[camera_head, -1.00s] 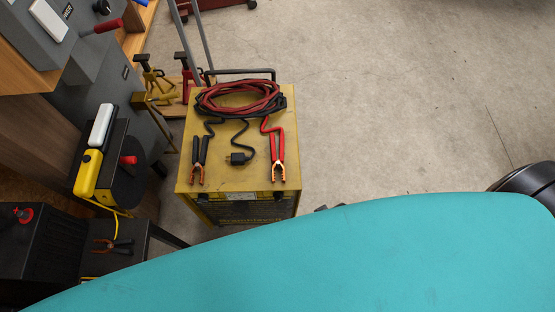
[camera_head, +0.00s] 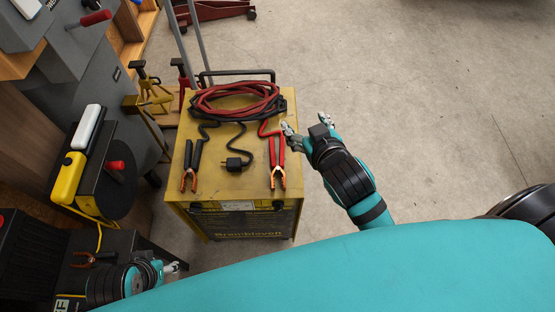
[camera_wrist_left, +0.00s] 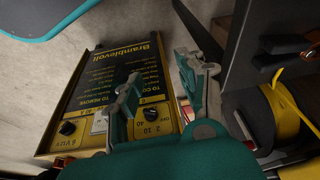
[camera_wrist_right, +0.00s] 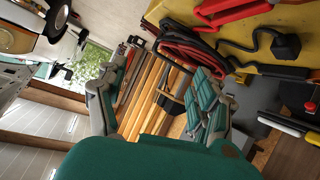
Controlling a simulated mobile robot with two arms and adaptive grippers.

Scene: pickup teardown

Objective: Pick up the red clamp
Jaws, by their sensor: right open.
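The red clamp (camera_head: 277,160) lies on top of the yellow charger (camera_head: 235,187), at its right side, copper jaws toward me. A red handle (camera_wrist_right: 235,10), likely this clamp's, shows at the top of the right wrist view. My right gripper (camera_head: 303,130) is open and empty, just right of the charger's edge and beside the red clamp, not touching it. In the right wrist view its fingers (camera_wrist_right: 160,65) stand apart. My left gripper (camera_head: 172,267) is low at the left, in front of the charger. The left wrist view shows its fingers (camera_wrist_left: 158,68) apart and empty.
A black clamp (camera_head: 192,165), a black plug (camera_head: 238,162) and coiled red and black cables (camera_head: 236,98) lie on the charger. Open concrete floor (camera_head: 420,90) lies right.

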